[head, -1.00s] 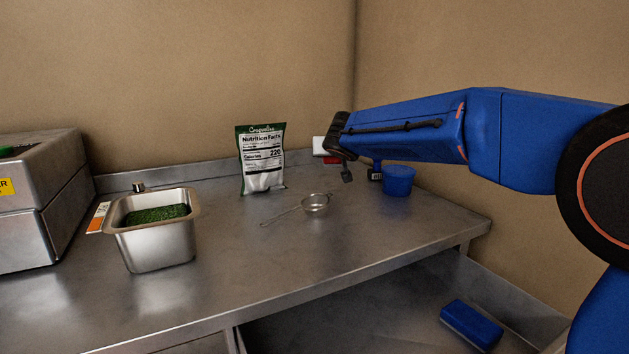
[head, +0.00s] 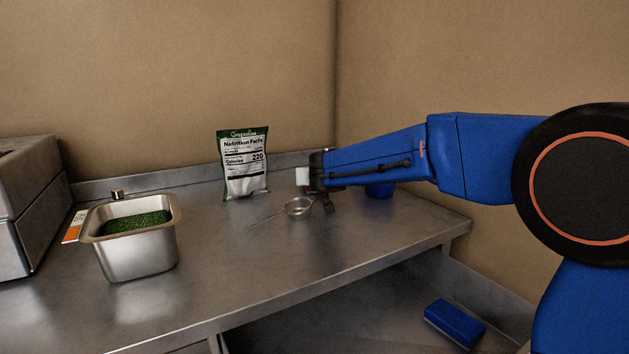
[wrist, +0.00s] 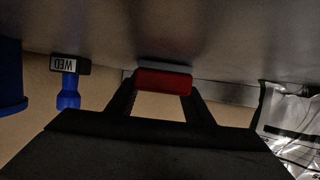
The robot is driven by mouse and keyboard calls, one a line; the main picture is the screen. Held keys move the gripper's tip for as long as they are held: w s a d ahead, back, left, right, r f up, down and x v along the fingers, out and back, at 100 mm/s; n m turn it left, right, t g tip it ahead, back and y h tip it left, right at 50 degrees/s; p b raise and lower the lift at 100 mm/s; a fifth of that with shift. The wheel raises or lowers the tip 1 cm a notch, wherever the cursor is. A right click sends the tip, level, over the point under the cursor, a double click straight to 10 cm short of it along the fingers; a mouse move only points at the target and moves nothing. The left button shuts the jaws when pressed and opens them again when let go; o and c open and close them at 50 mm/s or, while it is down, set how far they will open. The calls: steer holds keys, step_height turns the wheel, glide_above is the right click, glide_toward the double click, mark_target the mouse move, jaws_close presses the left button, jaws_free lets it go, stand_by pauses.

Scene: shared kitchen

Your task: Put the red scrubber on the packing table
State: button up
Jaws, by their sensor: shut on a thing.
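The red scrubber (wrist: 163,82), with a grey layer along one side, is between my fingertips in the wrist view. My gripper (wrist: 162,88) is shut on it. In the head view my gripper (head: 317,178) is over the back right part of a steel table (head: 215,265). A pale side of the scrubber (head: 302,176) shows just left of the jaws, behind the strainer. I cannot tell whether the scrubber touches the table top. No label shows whether this table is the packing table.
A wire strainer (head: 298,207) lies just in front of my gripper. A chip bag (head: 243,164) stands to the left, a steel pan (head: 137,250) farther left. A blue cup (head: 380,190) is partly behind my arm. The table's front middle is clear. A blue box (head: 454,322) lies lower right.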

steer(key=shift+f, duration=0.15)
steer(key=o, duration=1.2)
steer(key=shift+s+r, duration=0.1)
steer(key=shift+r, duration=0.15)
steer(key=v, duration=1.1)
steer(key=shift+s+r, duration=0.2)
steer(key=shift+s, duration=0.15)
